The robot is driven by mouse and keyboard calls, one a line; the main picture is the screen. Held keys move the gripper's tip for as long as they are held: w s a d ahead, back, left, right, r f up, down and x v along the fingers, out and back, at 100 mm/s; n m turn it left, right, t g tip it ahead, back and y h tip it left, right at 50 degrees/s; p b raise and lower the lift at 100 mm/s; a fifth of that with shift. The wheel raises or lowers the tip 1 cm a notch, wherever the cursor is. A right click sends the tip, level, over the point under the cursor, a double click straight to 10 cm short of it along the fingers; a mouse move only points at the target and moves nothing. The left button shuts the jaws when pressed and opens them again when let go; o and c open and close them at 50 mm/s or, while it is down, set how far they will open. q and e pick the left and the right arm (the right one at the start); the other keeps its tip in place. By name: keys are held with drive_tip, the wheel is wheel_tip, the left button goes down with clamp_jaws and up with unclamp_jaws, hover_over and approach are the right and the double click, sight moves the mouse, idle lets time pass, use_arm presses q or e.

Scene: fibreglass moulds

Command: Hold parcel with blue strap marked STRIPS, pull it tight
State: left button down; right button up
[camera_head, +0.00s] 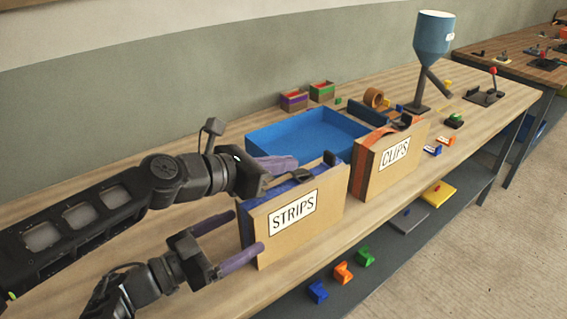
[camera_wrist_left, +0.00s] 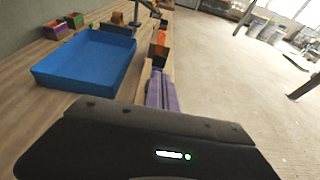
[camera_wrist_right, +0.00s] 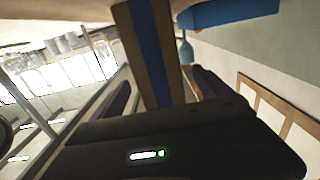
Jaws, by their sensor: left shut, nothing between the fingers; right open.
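The STRIPS parcel (camera_head: 330,205) is a tan box standing upright on the bench, with a blue strap (camera_head: 256,203) and a dark buckle (camera_head: 302,175) on top. My right gripper (camera_head: 249,229) is open at its left end, one finger in front of the labelled face and one behind. In the right wrist view, the parcel (camera_wrist_right: 170,52) and its blue strap (camera_wrist_right: 143,35) show between the spread fingers. My left gripper (camera_head: 296,163) is shut and empty, above and behind the parcel's top. Its closed purple fingers show in the left wrist view (camera_wrist_left: 161,92).
The CLIPS parcel (camera_head: 413,150) with an orange strap stands just right of the STRIPS parcel. A blue tray (camera_head: 270,137) lies behind. A blue hopper (camera_head: 434,40) stands further back. Small coloured parts (camera_head: 343,272) lie on the shelf below the bench front.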

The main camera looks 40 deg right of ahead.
drive_tip(key=shift+a, duration=1.9)
use_arm(q)
drive_tip(key=shift+s, duration=0.1)
